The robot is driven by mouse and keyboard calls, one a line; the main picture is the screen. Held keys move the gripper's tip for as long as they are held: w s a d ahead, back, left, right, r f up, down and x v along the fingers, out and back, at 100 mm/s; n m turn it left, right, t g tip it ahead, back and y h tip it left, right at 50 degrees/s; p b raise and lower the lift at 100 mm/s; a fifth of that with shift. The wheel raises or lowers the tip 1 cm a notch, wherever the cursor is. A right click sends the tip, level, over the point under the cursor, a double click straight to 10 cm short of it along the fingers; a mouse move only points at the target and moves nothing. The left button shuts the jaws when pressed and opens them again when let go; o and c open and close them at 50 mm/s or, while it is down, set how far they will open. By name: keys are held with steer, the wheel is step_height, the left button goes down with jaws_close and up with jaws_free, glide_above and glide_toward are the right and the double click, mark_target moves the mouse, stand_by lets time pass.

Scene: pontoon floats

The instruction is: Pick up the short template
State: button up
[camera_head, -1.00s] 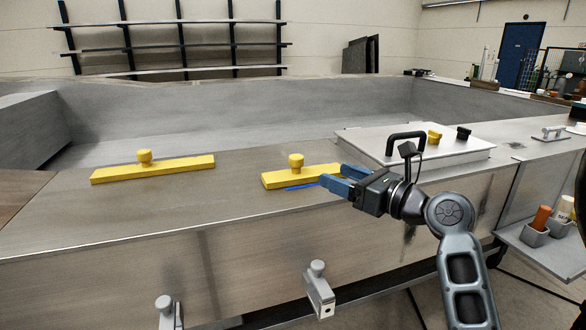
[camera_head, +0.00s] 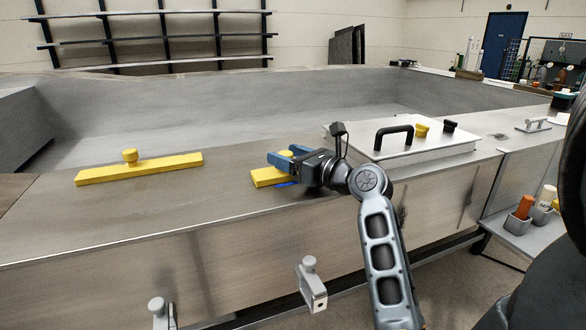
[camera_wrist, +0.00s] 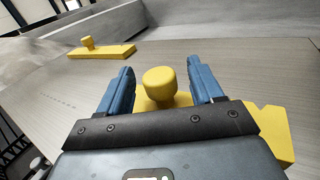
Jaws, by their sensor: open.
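The short template (camera_head: 265,178) is a yellow flat bar with a round knob, lying on the grey metal deck near its front edge. My gripper (camera_head: 277,158) is open right at it, in front of the knob in the head view. In the wrist view, the yellow knob (camera_wrist: 159,82) stands between the two blue fingers of my gripper (camera_wrist: 158,85), with gaps on both sides.
A longer yellow template (camera_head: 140,168) with a knob lies to the left, also in the wrist view (camera_wrist: 102,52). A metal lid (camera_head: 410,140) with a black handle (camera_head: 394,136) is right of my gripper. Clamps (camera_head: 311,284) hang on the front side. The deck between the templates is clear.

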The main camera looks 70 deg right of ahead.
steer(key=shift+w+d, duration=0.2)
steer(key=shift+w, duration=0.25)
steer(key=c, duration=1.1)
